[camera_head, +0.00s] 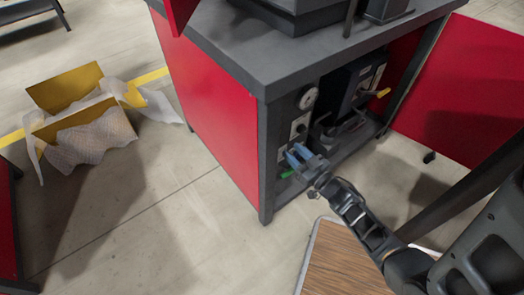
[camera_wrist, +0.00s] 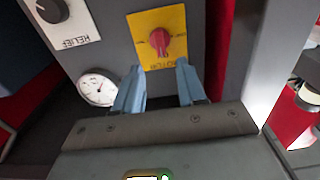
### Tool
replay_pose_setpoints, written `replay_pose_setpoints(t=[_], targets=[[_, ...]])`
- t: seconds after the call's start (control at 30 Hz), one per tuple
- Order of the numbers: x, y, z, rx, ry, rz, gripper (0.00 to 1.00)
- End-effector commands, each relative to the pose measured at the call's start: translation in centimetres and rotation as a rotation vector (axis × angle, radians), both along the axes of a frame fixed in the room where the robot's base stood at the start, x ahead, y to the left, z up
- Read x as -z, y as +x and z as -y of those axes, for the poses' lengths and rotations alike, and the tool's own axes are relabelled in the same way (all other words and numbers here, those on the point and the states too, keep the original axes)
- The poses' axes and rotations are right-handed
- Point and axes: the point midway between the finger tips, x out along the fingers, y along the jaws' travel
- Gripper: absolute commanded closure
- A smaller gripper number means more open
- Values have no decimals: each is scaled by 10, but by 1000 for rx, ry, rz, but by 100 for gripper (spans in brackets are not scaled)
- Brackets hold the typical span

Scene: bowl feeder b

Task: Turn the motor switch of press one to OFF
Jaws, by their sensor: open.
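The motor switch is a red rotary knob (camera_wrist: 162,42) on a yellow plate (camera_wrist: 144,21) in the wrist view. The lettering on the plate appears upside down, and its small position marks are too small to read. My gripper (camera_wrist: 158,80) is open, with one blue finger to each side below the knob in the picture. The fingers do not grip the knob; I cannot tell how far they are from it. In the head view my gripper (camera_head: 298,156) is at the open front of the red press cabinet (camera_head: 212,105). I cannot make out the switch there.
A white-faced gauge (camera_wrist: 97,88) and a black relief knob (camera_wrist: 51,9) sit left of the switch in the wrist view. In the head view, a red door (camera_head: 460,90) stands open at right. A wooden-topped surface (camera_head: 340,262) is below my arm. An open carton (camera_head: 80,110) lies left.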

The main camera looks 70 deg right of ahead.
Motion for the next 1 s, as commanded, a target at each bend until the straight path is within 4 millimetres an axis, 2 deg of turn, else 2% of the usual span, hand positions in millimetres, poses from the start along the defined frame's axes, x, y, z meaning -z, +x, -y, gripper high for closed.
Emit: replay_pose_setpoints(t=[0.17,0.4,0.57,0.93,1.0], targets=[[1,14,10,3,1,3,60],[1,45,29,3,0,4,60],[1,60,38,3,0,1,60],[1,66,41,2,1,1,60],[1,66,41,2,1,1,64]])
